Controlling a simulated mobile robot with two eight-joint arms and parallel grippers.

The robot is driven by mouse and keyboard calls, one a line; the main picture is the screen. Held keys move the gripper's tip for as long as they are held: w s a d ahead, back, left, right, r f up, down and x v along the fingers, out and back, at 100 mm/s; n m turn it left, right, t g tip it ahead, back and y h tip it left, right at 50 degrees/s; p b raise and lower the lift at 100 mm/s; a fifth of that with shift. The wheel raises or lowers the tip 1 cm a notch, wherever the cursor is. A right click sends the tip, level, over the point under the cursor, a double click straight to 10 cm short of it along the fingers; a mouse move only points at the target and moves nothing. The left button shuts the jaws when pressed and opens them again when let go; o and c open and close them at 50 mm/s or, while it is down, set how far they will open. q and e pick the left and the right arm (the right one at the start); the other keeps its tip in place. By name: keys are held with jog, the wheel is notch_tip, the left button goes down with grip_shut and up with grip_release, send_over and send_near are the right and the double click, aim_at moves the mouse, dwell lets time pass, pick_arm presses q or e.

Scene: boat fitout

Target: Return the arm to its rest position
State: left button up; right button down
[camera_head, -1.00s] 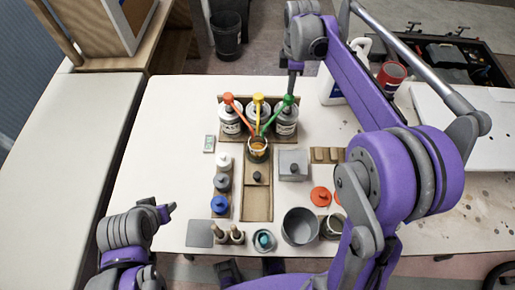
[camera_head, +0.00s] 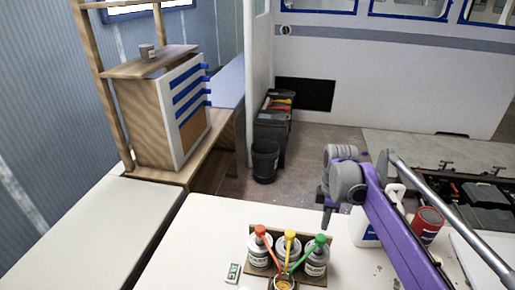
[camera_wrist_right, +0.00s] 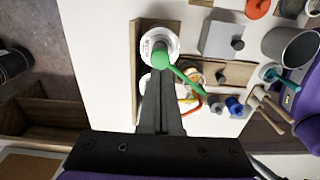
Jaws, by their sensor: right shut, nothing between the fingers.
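My right arm reaches in from the right in the head view. Its gripper (camera_head: 328,216) is above and just behind the bottle with the green spout (camera_head: 317,262). In the right wrist view the black fingers (camera_wrist_right: 160,85) are together with nothing between them. They overlap the white bottles (camera_wrist_right: 157,44) in the picture; contact cannot be judged. Beside the green-spouted bottle stand one with a yellow spout (camera_head: 290,250) and one with an orange-red spout (camera_head: 261,252). The spouts lean toward a small cup (camera_head: 285,284) in front. My left gripper is out of view.
A white jug (camera_head: 363,228) and a red can (camera_head: 427,225) stand right of the bottles, near my right arm. A small green-screened device (camera_head: 233,272) lies at left. The white table (camera_head: 195,240) is clear there. A dark bin (camera_head: 265,160) stands on the floor behind.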

jog(key=s+a+f+m+t, duration=0.1)
jog(key=s+a+f+m, duration=0.1)
jog(key=s+m, duration=0.3)
jog(key=s+a+f+m+t, duration=0.2)
jog(key=s+m, duration=0.3)
jog(key=s, duration=0.6)
jog(key=s+a+f+m+t, duration=0.2)
jog(key=s+f+m, duration=0.2)
jog(key=s, duration=0.4)
jog(key=shift+m, duration=0.4)
jog(key=c, duration=1.6)
grip_release()
jog(key=shift+s+a+r, duration=0.1)
